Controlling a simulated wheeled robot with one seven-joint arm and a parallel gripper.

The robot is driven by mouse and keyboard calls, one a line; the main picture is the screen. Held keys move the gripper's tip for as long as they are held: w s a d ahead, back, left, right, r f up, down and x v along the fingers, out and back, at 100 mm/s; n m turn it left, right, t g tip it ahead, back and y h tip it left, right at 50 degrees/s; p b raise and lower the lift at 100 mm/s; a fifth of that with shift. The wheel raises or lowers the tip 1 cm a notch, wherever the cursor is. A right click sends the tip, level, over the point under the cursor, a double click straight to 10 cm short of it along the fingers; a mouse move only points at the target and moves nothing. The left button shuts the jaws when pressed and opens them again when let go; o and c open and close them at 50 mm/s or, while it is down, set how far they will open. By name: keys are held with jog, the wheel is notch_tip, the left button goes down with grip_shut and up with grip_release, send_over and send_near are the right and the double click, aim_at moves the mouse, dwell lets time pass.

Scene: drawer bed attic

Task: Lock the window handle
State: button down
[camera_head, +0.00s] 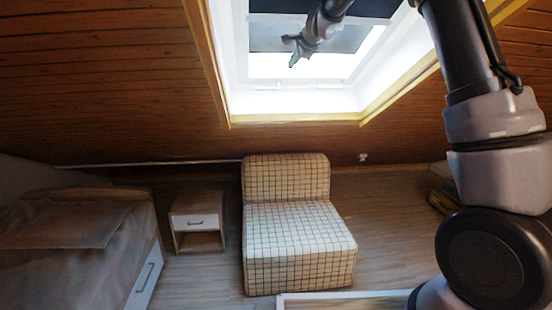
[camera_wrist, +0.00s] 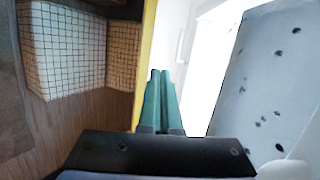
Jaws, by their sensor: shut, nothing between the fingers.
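The roof window (camera_head: 305,70) is in the sloped wood wall at the top of the head view, with a white frame and a dark blind above. A small pale bar, seemingly the window handle (camera_head: 268,87), lies along the lower white frame; glare hides whether it is locked. My gripper (camera_head: 293,64) is in front of the pane, above and right of that bar, apart from it in the picture. In the wrist view its green fingers (camera_wrist: 161,73) are together and empty, pointing at the bright window area. A thin pale shape there may be the handle (camera_wrist: 180,46).
The yellow wooden window edge (camera_wrist: 145,60) runs close to the left of my fingers. A checked chair (camera_head: 298,225) stands below the window. A nightstand (camera_head: 197,222) and a bed (camera_head: 75,245) are at left.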

jog(key=s+d+r+n+g, duration=0.15)
jog(key=s+d, duration=0.25)
jog(key=s, duration=0.4)
jog(key=s+d+r+n, duration=0.1)
jog(key=s+d+n, duration=0.1)
jog(key=s+d, duration=0.35)
jog(key=s+d+r+n+g, duration=0.1)
jog(key=s+d, duration=0.2)
jog(key=s, duration=0.6)
jog(key=s+d+f+n, duration=0.2)
jog(key=s+f, duration=0.1)
jog(key=s, duration=0.5)
jog(key=s+d+f+n+g+h, duration=0.1)
jog(key=s+f, duration=0.3)
jog(key=s, duration=0.5)
jog(key=s+d+f+n+h, duration=0.1)
jog(key=s+d+f+n, duration=0.2)
jog(key=s, duration=0.6)
jog(key=shift+d+f+g, duration=0.2)
jog(key=shift+f+g, duration=0.15)
jog(key=shift+f, duration=0.05)
